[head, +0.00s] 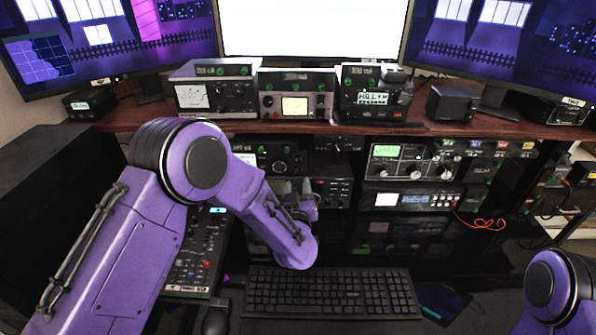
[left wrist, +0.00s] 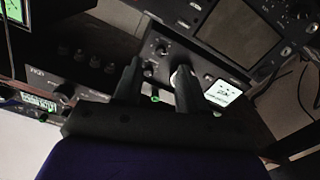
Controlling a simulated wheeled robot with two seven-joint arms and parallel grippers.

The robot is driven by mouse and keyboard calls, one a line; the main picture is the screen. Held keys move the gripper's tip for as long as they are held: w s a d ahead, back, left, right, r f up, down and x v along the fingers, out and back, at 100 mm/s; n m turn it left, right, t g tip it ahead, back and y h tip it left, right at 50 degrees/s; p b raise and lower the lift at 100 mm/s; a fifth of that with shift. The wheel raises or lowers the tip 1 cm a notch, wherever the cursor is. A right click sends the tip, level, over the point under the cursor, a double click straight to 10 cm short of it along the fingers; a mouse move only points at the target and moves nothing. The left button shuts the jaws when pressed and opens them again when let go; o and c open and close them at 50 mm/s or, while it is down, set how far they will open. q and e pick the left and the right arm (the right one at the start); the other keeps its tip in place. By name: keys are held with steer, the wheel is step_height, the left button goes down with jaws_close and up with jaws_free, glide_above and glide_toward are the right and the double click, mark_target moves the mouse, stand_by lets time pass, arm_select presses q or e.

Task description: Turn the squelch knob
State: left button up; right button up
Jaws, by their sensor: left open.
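My left gripper (left wrist: 157,72) shows in the left wrist view with its two dark fingers apart, in front of a radio panel (left wrist: 205,75). A pale round knob (left wrist: 178,73) is at the tip of the right-hand finger; I cannot tell if they touch. A small dark knob (left wrist: 162,51) lies between and just beyond the fingertips. No label reading squelch is legible, so I cannot tell which knob it is. In the head view the left gripper (head: 292,188) is largely hidden behind my purple forearm, at the lower rack of radios. My right gripper is out of view.
Several radios, including a grey one (head: 297,93), stand on the wooden shelf (head: 235,126). A keyboard (head: 332,292) lies below, and a mixer (head: 193,258) stands left.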

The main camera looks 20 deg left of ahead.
mark_target(298, 172)
arm_select(q)
steer(key=x, duration=0.4)
steer(key=shift+w+a+p, duration=0.2)
steer(key=shift+w+p, duration=0.05)
steer(key=shift+p, duration=0.15)
steer(key=shift+w, duration=0.3)
jaws_close()
steer(key=m, duration=0.5)
